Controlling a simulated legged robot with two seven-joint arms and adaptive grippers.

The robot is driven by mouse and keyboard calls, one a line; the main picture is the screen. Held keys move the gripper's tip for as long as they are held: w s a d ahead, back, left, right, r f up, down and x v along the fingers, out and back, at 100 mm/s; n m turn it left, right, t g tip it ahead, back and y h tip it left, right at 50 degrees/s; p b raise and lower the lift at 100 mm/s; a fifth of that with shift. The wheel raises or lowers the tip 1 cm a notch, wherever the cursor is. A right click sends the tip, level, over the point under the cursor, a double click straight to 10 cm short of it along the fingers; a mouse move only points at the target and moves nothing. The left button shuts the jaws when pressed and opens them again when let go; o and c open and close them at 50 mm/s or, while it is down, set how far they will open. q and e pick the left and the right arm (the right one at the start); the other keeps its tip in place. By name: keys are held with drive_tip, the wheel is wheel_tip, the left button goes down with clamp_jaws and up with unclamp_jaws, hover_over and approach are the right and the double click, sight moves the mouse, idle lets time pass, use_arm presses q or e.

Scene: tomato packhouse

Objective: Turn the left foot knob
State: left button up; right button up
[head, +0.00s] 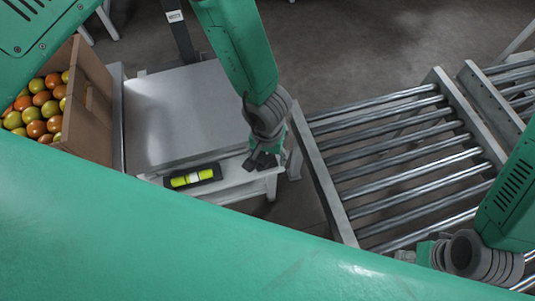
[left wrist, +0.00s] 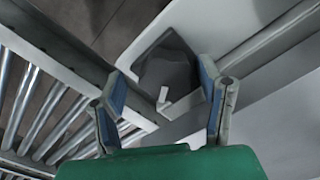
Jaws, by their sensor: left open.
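My left gripper (head: 260,162) hangs over the right front corner of the bench scale, near the roller conveyor. In the left wrist view its two blue-padded fingers (left wrist: 162,72) are spread apart with nothing between the pads. Beyond the fingertips, between them in the picture, is a dark rounded knob (left wrist: 168,66) with a small white tab below it; it looks like the foot knob. I cannot tell whether the fingers touch it. In the head view the gripper hides this spot. My right gripper (head: 425,252) is at the lower right, its fingers hidden.
The scale's flat plate (head: 185,112) lies behind a yellow-green spirit level (head: 192,178) in a dark holder. A cardboard box (head: 92,112) of tomatoes stands at the left. The roller conveyor (head: 400,155) fills the right. My green body covers the lower foreground.

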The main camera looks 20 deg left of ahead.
use_arm(q)
drive_tip(key=shift+a, duration=0.2)
use_arm(e)
drive_tip(key=shift+a, duration=0.15)
use_arm(q)
drive_tip(key=shift+a, duration=0.1)
drive_tip(key=c, duration=1.1)
drive_tip(key=shift+r+n+p, duration=0.15)
drive_tip(key=shift+n+p, duration=0.15)
drive_tip(key=shift+p, duration=0.35)
drive_tip(key=shift+c, duration=0.2)
use_arm(e)
drive_tip(key=shift+r, duration=0.85)
drive_tip(key=shift+a, duration=0.1)
use_arm(q)
drive_tip(key=o, duration=1.1)
drive_tip(key=shift+o, duration=0.2)
